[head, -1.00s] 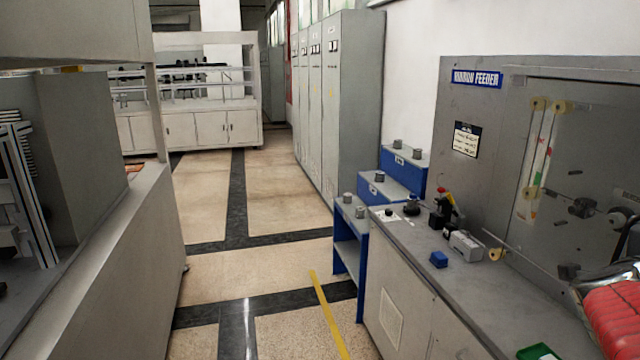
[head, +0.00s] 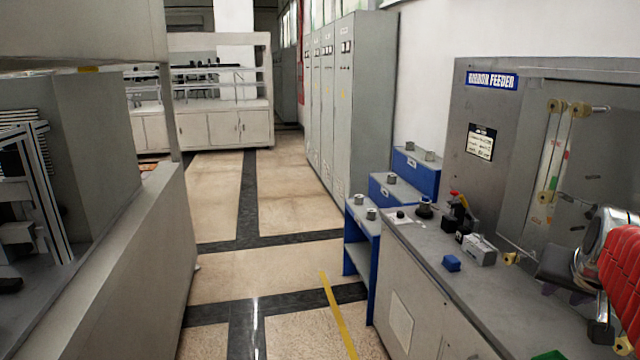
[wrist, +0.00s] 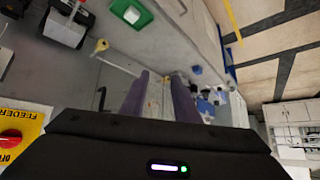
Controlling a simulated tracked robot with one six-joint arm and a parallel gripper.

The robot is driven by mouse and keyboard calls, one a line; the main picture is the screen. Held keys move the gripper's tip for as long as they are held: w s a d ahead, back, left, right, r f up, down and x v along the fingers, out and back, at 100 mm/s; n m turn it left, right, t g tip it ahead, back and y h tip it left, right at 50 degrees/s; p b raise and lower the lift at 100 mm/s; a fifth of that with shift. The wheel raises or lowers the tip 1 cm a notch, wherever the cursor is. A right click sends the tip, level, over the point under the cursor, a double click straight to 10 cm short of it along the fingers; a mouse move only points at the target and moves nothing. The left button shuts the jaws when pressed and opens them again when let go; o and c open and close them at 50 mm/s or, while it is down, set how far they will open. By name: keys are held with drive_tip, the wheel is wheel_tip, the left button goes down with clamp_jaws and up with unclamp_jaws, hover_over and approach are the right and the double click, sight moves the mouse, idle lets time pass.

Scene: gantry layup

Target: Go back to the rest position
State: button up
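My gripper (wrist: 159,76) shows in the wrist view with its two purple fingers apart and nothing between them. In the head view my arm, with a red sleeve, comes in at the right edge in front of the grey ribbon feeder panel (head: 485,200).
The bench top (head: 420,235) holds a blue block (head: 452,263), a small grey device (head: 479,250) and a green tray (head: 548,355), which also shows in the wrist view (wrist: 146,17). Blue stands (head: 363,270) adjoin it. The floor aisle (head: 230,280) on the left is clear.

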drive_tip(key=s+a+f+n+y, duration=0.1)
drive_tip(key=s+a+f+n, duration=0.1)
drive_tip(key=a, duration=0.8)
drive_tip(key=s+a+f+n+g+y, duration=0.1)
drive_tip(key=s+a+f, duration=0.4)
drive_tip(key=a, duration=0.5)
drive_tip(key=s+a+f+n+y, duration=0.3)
drive_tip(key=s+a+n, duration=0.1)
drive_tip(key=a, duration=0.6)
drive_tip(key=shift+a+f+n, duration=0.15)
drive_tip(key=shift+f+n, duration=0.25)
drive_tip(key=shift+n, duration=0.2)
